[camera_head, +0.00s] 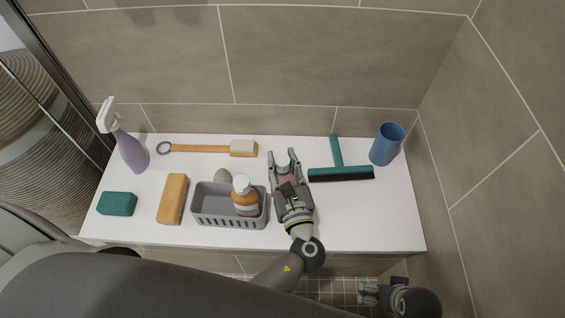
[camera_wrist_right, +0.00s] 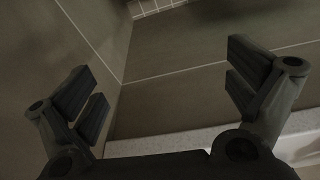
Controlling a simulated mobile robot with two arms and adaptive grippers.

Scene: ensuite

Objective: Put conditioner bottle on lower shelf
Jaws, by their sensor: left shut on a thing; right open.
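My left gripper (camera_head: 283,158) is over the white shelf top, just right of the grey basket, with its fingers pointing to the wall. It is shut on a pinkish-brown thing (camera_head: 286,172), mostly hidden by the gripper; I cannot tell what it is. An amber bottle with a white cap and label (camera_head: 245,199) stands in the right part of the grey basket (camera_head: 215,217). No label shows which thing is the conditioner. My right gripper (camera_head: 370,293) is low at the right, in front of the shelf. In the right wrist view (camera_wrist_right: 165,85) it is open and empty.
The shelf's front right is clear.

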